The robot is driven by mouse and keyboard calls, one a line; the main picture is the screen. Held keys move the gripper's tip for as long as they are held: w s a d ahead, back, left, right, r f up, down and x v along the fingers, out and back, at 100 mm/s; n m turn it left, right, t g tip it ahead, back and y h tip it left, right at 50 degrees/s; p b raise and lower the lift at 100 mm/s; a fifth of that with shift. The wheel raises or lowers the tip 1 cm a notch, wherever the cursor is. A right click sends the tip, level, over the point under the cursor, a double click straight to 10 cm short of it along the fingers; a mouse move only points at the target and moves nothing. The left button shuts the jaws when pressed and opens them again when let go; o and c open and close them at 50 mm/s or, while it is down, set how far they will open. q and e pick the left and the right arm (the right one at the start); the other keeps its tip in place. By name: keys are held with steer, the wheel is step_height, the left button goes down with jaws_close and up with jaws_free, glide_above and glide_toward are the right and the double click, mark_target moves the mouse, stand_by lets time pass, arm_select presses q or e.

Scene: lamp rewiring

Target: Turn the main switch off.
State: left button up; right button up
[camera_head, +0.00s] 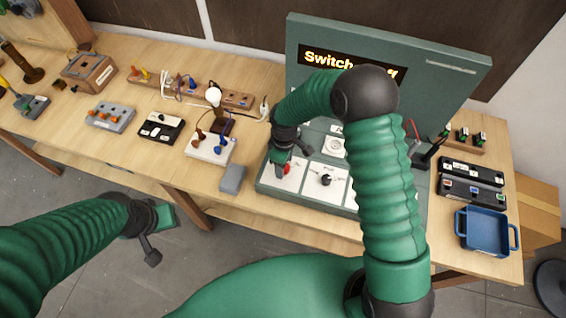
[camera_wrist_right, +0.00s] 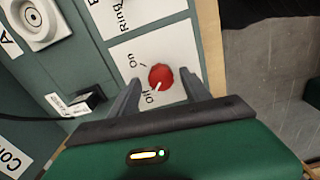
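The main switch is a red knob (camera_wrist_right: 161,77) on a white plate marked On and Off in the right wrist view. Its white pointer line points toward the Off label. In the head view the red knob (camera_head: 286,169) sits at the front left of the green panel (camera_head: 265,187), partly hidden by my right gripper. My right gripper (camera_wrist_right: 160,80) has one finger on each side of the knob, with visible gaps, so it is open. My left gripper (camera_head: 153,245) hangs in front of the table, away from the panel; its opening is unclear.
A display (camera_head: 325,57) on the upright board reads "Switch" and a partly hidden word. A black knob (camera_head: 325,180) is right of the red one. A grey block (camera_head: 232,179) lies left of the panel. A blue tray (camera_head: 487,230) stands at the right.

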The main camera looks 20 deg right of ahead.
step_height(320, 180, up, 17)
steer(key=b, duration=0.2)
steer(key=shift+f+b, duration=0.15)
steer(key=shift+b, duration=0.2)
steer(key=s+d+f+m+t+b, duration=0.1)
steer(key=s+d+f+m+b, duration=0.1)
steer(key=s+f+m, duration=0.3)
steer(key=s+d+f+m+t+b, duration=0.1)
steer(key=s+d+f+m+b, duration=0.2)
steer(key=s, duration=0.7)
step_height(320, 180, down, 3)
steer(key=shift+f+m+t+b, duration=0.15)
steer(key=shift+m+t+b, duration=0.25)
steer(key=shift+m, duration=0.6)
steer(key=shift+s+d, duration=0.1)
steer(key=shift+s, duration=0.05)
